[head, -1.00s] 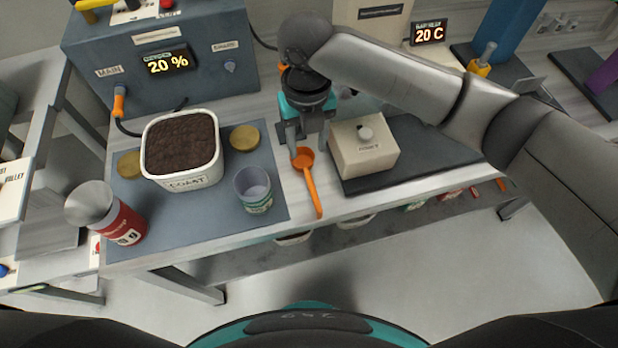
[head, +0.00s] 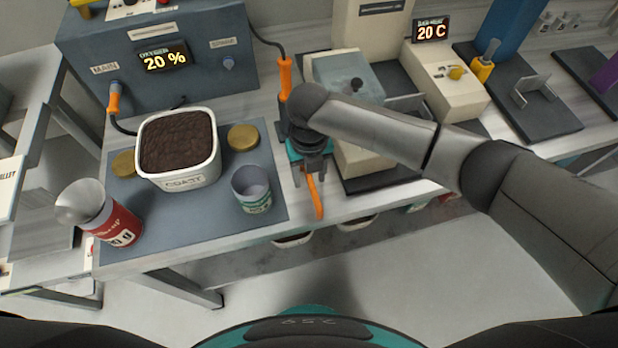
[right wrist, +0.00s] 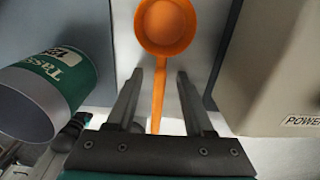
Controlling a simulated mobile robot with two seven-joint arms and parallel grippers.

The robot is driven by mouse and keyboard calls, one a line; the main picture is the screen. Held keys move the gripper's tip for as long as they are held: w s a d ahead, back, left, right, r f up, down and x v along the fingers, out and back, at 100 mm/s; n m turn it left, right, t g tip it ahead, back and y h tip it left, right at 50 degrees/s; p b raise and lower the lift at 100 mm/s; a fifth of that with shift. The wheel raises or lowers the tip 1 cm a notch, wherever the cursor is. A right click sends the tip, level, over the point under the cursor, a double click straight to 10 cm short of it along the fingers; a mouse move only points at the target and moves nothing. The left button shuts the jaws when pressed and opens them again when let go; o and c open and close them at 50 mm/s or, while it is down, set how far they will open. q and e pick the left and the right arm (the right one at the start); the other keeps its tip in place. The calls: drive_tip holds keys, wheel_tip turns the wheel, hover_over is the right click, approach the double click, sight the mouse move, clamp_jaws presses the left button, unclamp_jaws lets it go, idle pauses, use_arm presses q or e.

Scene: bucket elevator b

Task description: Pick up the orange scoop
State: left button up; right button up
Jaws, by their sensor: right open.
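The orange scoop (head: 316,198) lies on the bench between the blue mat and the beige box. In the head view only its handle shows below my right gripper (head: 309,178), and its bowl is hidden. In the right wrist view the scoop's bowl (right wrist: 166,26) is beyond the fingertips, and its handle runs back between the two fingers. My right gripper (right wrist: 161,76) is open, with one finger on each side of the handle and a gap to both. My left gripper is not in view.
A grey-green cup (head: 252,190) stands close left of the gripper, on the blue mat (head: 215,215). A beige box (head: 362,160) is close on the right. A white tub of dark soil (head: 185,180) and a red can (head: 118,225) stand further left.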

clamp_jaws()
idle(0.4)
idle(1.0)
